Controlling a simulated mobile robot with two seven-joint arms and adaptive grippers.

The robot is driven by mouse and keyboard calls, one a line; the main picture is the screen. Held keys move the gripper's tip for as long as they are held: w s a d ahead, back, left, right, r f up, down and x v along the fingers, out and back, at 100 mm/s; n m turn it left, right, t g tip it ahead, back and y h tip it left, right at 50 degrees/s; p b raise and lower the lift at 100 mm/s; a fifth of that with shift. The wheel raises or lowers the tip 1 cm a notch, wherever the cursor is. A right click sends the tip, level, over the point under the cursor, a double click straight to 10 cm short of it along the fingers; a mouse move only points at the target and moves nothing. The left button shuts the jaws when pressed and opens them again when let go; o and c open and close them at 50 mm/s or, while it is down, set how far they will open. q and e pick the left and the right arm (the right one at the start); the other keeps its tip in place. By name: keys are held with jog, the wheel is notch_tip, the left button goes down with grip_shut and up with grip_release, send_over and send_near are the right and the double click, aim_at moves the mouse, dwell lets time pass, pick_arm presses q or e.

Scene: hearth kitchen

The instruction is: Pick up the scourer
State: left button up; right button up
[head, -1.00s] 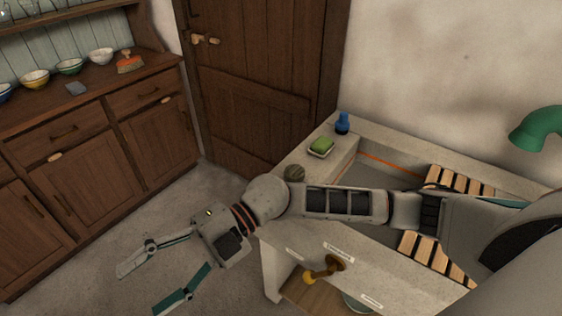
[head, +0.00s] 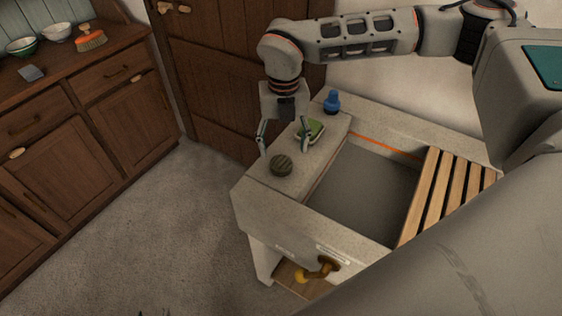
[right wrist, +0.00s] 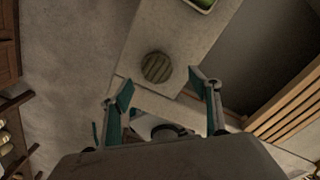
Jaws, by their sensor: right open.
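The scourer appears to be the round, ribbed, olive-grey pad (head: 281,165) on the near left corner of the stone sink's ledge. It also shows in the right wrist view (right wrist: 157,67), just beyond and between the fingertips. My right gripper (head: 285,149) is open and empty above the ledge, fingers pointing down, slightly behind the scourer in the head view. In the right wrist view its fingers (right wrist: 161,86) are spread wider than the scourer. No contact shows. My left gripper is not in view.
A green block in a pale dish (head: 312,131) sits close behind my right gripper's finger. A blue bottle (head: 332,102) stands at the back of the ledge. The sink basin (head: 365,185) and wooden slatted rack (head: 440,190) lie to the right. Open floor lies left.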

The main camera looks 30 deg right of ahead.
aim_at(281, 160)
jog(key=f, duration=0.6)
jog(key=shift+w+a+f, duration=0.1)
jog(key=shift+a+f, duration=0.1)
jog(key=shift+a, duration=0.1)
jog(key=c, duration=1)
